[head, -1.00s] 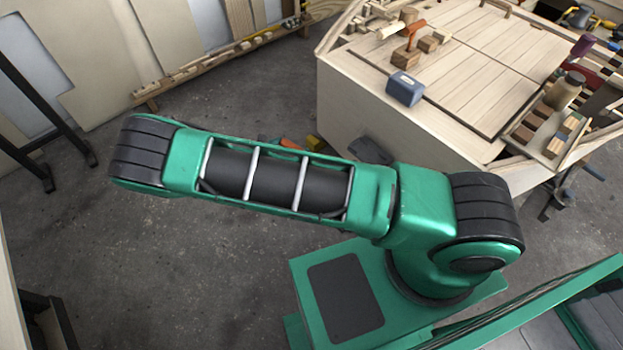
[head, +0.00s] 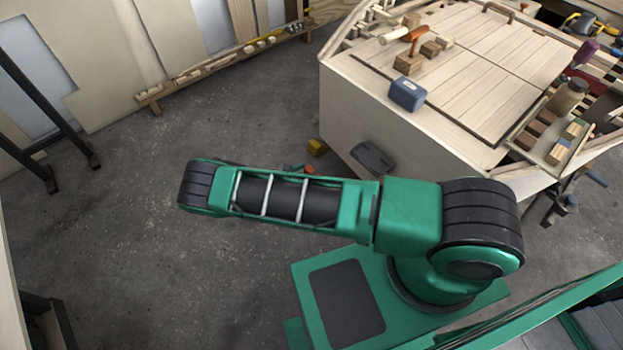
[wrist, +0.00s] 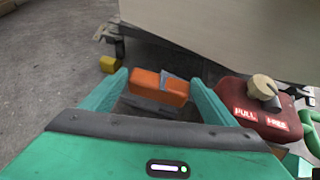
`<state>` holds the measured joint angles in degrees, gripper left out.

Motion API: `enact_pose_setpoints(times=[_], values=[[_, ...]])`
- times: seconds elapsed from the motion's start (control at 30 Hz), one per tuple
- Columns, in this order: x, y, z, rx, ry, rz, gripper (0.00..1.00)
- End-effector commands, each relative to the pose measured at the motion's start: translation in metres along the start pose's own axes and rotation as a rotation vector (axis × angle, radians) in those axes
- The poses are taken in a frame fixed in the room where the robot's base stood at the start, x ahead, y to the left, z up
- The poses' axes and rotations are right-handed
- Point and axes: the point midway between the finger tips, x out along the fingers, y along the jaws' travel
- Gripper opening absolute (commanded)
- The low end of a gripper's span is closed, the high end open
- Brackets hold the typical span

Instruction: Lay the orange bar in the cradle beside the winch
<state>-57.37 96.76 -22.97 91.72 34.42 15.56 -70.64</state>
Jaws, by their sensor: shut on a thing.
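In the head view a small orange piece (head: 309,169) shows just beyond my arm, which hides most of the gripper. I cannot make out the winch or the cradle for certain.
The plywood hull (head: 350,110) stands at right, its deck carrying a blue box (head: 407,92), wooden blocks and tools. A yellow block (head: 316,147) lies on the floor. A red container (wrist: 243,108) is right of my gripper.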

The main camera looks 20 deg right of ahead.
Motion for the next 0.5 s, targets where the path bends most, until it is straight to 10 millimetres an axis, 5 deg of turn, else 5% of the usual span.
enact_pose_setpoints(times=[0.3,0.5], values=[[0.034,0.007,-0.004,-0.001,-0.001,0.000,0.53],[0.047,0.007,-0.027,-0.002,-0.001,0.001,0.53]])
